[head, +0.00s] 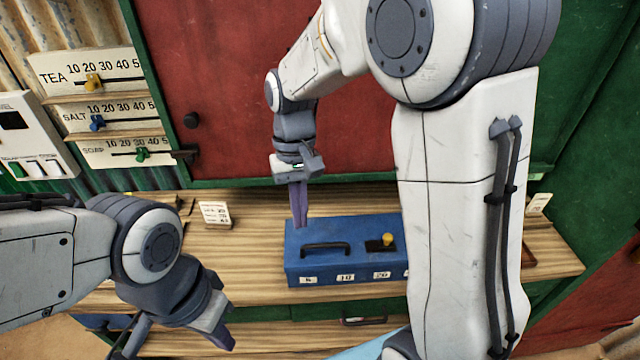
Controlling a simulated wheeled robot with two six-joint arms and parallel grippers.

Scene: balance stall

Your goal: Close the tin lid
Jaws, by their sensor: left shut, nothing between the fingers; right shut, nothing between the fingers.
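A blue box (345,232), which looks like the tin, stands on the wooden counter. Its top, the lid as far as I can tell, looks flat, with a black handle (326,247) and a yellow knob (387,239) on a dark plate. Small white number labels line its front. My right gripper (300,222) is shut and empty, pointing down at the box's back left corner; I cannot tell whether it touches. My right arm hides the box's right end. My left gripper (228,344) is shut and empty, low in front of the counter, away from the box.
The wooden counter (250,240) has free room left of the box. A small white card (215,214) stands there, another (538,204) at the right. A red panel (220,90) rises behind. TEA, SALT and SOAP slider scales (120,110) hang at the left.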

